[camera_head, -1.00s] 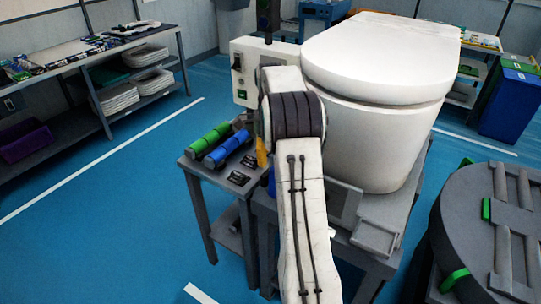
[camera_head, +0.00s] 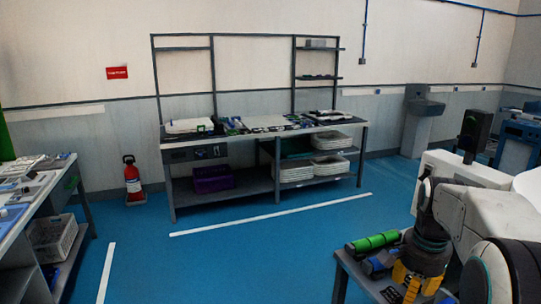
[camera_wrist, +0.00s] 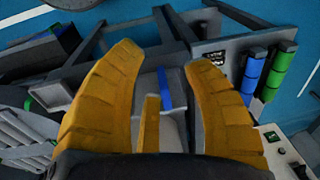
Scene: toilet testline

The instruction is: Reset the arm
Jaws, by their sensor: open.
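A green cylinder (camera_head: 372,242) and a blue cylinder (camera_head: 380,263) lie side by side on that table, left of the gripper. The wrist view also shows the blue cylinder (camera_wrist: 254,72) and the green cylinder (camera_wrist: 280,70) right of the fingers.
A workbench (camera_head: 262,136) with shelves stands along the back wall. A fire extinguisher (camera_head: 133,181) stands left of it. Another bench (camera_head: 75,182) is at the left edge. A white control box (camera_head: 462,168) is behind my arm. The blue floor (camera_head: 230,260) in the middle is clear.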

